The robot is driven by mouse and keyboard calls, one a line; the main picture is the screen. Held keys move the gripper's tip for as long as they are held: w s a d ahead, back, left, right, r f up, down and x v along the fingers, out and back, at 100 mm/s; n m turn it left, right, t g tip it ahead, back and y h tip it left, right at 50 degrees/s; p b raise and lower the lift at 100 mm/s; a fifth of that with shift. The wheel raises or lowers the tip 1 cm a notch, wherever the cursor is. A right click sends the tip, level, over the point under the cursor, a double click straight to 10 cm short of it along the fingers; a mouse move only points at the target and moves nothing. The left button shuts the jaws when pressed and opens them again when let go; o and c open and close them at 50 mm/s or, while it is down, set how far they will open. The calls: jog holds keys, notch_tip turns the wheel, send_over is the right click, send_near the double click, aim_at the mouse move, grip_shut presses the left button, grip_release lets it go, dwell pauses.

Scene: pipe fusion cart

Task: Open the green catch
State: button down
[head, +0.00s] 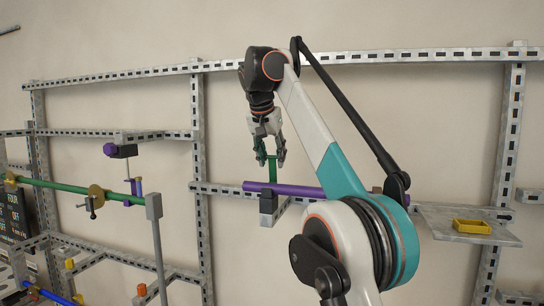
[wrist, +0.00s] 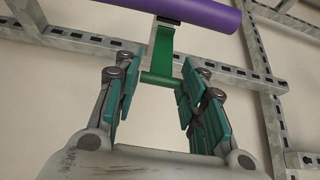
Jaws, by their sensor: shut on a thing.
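The green catch (head: 272,172) stands upright at the purple bar (head: 305,190) in the head view. In the wrist view the catch (wrist: 162,48) is a flat green strip with a green crossbar at its near end, beside the purple bar (wrist: 200,12). My gripper (head: 271,159) points down over the catch. Its teal finger pads (wrist: 160,80) are shut on the ends of the crossbar, one on each side. The exact contact at the pads is partly hidden.
A grey bracket (head: 267,207) sits under the purple bar on a slotted rail. A yellow tray (head: 472,226) rests on a shelf at the right. A green pipe (head: 70,188) with brass fittings runs at the left. Slotted rails frame the pale wall.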

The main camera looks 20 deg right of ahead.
jog(key=shift+f, duration=0.15)
jog(key=c, duration=1)
grip_release()
jog(key=shift+o, duration=0.3)
jog(key=shift+w+d, duration=0.15)
jog(key=shift+w, duration=0.05)
jog(key=shift+s, duration=0.1)
jog(key=shift+s+r, duration=0.1)
jog(key=shift+r, duration=0.25)
